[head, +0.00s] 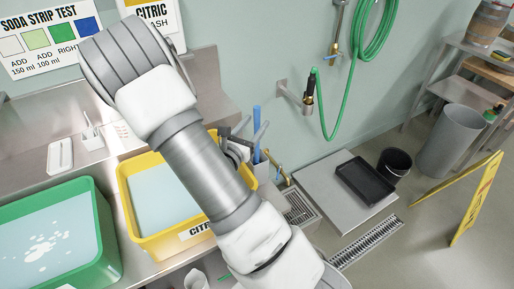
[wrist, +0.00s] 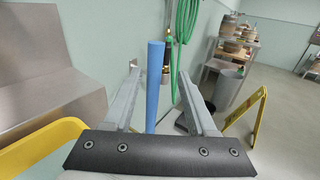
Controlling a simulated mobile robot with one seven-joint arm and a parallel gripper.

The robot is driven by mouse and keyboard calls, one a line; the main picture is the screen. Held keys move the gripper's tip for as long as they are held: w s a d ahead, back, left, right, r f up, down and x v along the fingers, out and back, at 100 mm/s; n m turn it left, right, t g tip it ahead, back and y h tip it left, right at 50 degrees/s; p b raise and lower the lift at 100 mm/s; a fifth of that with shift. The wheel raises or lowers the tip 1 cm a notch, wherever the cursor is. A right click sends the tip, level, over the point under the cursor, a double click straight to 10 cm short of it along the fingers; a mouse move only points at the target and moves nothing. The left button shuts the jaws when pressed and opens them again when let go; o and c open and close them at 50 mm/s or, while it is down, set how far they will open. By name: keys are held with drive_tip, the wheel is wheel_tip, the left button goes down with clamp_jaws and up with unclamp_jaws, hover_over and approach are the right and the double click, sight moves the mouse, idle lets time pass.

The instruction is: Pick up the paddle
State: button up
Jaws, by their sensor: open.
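A blue upright handle, which looks like the paddle (head: 257,118), stands just right of the yellow tub in the head view. Its lower end is hidden behind my arm and gripper, among other blue-grey items. In the wrist view the blue paddle handle (wrist: 154,88) rises upright between my two fingers, closer to the left one. My gripper (wrist: 160,78) is open, with a gap visible on both sides of the handle. In the head view my gripper (head: 238,148) is partly hidden by my arm, beside the tub's right rim.
A yellow tub (head: 133,210) and a green tub (head: 104,235) of liquid stand left on the steel counter. A green hose (head: 320,100) hangs on the wall. A black tray (head: 365,180), black bucket (head: 395,163) and yellow floor sign (head: 475,198) are right.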

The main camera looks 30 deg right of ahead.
drive_tip(key=x, duration=0.6)
drive_tip(key=shift+w+p, duration=0.35)
drive_tip(key=shift+w, duration=0.05)
drive_tip(key=shift+a, duration=0.1)
clamp_jaws()
